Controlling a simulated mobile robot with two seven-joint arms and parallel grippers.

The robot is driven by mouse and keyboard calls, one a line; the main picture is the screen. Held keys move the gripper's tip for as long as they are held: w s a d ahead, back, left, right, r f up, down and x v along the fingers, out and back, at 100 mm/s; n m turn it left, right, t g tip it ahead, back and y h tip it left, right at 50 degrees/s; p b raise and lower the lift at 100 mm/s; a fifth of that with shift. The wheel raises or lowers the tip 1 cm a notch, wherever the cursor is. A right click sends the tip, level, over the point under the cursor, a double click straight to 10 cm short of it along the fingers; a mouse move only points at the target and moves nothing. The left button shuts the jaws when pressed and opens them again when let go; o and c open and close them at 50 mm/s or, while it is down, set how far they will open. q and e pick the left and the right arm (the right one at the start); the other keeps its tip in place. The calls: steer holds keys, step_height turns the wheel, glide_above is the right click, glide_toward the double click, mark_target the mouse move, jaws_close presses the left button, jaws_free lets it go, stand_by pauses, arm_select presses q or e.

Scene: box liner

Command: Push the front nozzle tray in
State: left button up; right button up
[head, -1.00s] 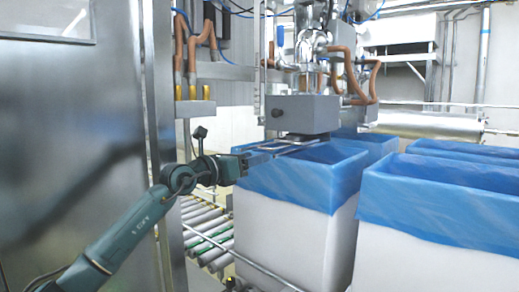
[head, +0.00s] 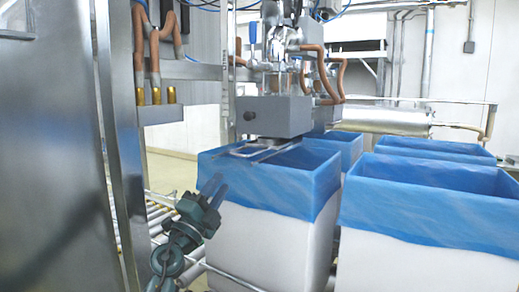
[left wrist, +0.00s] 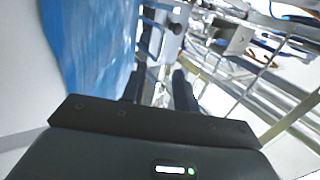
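The front nozzle tray (head: 262,148) is a thin metal frame under the grey nozzle box (head: 273,116). It sticks out to the left over the open top of the nearest blue-lined box (head: 290,185). My left gripper (head: 215,187) is below and to the left of the tray, beside the box's left corner and apart from the tray. In the left wrist view its two dark fingers (left wrist: 159,88) stand apart with nothing between them. The blue liner (left wrist: 90,50) fills the left of that view. My right gripper is not in view.
More white boxes with blue liners (head: 415,200) stand to the right and behind. A steel cabinet (head: 55,150) and its post close off the left side. A roller conveyor (head: 155,215) runs low behind my gripper. Pipes (head: 150,50) hang above.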

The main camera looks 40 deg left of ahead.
arm_select(q)
steer(key=x, duration=1.3)
steer(key=shift+p, duration=0.35)
steer(key=shift+a, duration=0.1)
jaws_close()
